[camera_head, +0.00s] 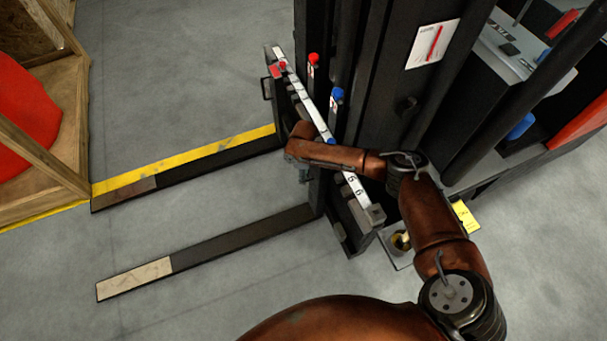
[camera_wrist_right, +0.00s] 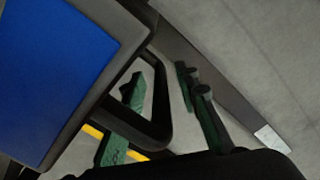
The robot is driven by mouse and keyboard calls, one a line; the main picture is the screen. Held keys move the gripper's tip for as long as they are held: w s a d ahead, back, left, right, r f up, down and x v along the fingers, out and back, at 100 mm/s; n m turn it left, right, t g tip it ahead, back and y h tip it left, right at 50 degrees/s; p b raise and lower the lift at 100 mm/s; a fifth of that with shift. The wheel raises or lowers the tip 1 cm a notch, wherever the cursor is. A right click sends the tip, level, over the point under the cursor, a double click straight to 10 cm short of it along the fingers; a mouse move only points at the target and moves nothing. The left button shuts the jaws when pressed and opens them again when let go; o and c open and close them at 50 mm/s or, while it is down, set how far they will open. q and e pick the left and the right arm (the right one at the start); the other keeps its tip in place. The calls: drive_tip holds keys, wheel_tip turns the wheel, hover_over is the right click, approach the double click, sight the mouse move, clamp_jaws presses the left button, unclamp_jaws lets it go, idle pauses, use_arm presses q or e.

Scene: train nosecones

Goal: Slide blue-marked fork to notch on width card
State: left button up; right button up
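The blue-marked fork (camera_head: 215,246) is the nearer one, with a pale tip, reaching left from the carriage. A blue marker (camera_head: 331,140) sits on the white scale rail (camera_head: 352,184) above it. The width card (camera_head: 432,43) is on the mast and shows a red line; a notch is too small to tell. My right arm reaches over the rail and hides part of it. In the right wrist view, my right gripper (camera_wrist_right: 163,75) has its green fingers apart, one on each side of a black handle's bar (camera_wrist_right: 162,105). Contact is unclear. A blue panel (camera_wrist_right: 55,70) is beside it. My left gripper is out of view.
The farther fork (camera_head: 195,172) lies beside a yellow floor line, with a red marker (camera_head: 279,68) on the rail. Red (camera_head: 313,59) and blue (camera_head: 337,95) knobs stand behind the rail. A wooden crate (camera_head: 72,110) is at left. The floor between the forks is clear.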

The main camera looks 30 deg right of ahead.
wheel_tip(320, 180, up, 12)
idle(0.6)
idle(0.4)
